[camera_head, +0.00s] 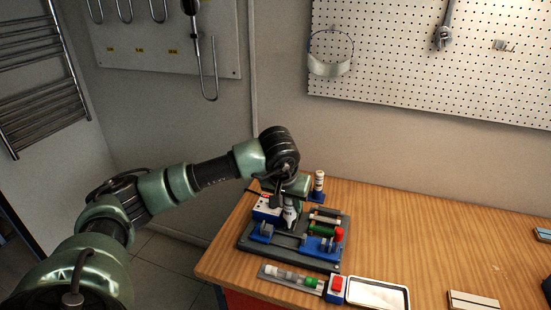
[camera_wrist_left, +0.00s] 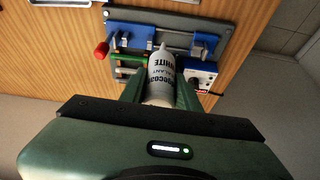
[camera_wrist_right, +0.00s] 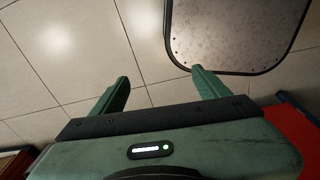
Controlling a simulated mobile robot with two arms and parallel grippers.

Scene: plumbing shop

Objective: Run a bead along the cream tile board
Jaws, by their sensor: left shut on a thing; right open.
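My left gripper (camera_head: 289,203) is shut on a white sealant cartridge (camera_wrist_left: 161,72) with dark lettering and a pale nozzle. It holds the cartridge over a dark fixture (camera_head: 245,245) with blue blocks; I cannot tell whether cartridge and fixture touch. In the head view the cartridge (camera_head: 290,217) is partly hidden by the gripper. A cream tile board (camera_head: 473,301) with a dark line lies at the bench's front right, cut by the picture's lower edge and well away from the cartridge. My right gripper (camera_wrist_right: 160,78) is open and empty above the tiled floor.
A small capped tube (camera_head: 319,183) stands behind the fixture. The bench middle (camera_head: 420,245) is clear.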

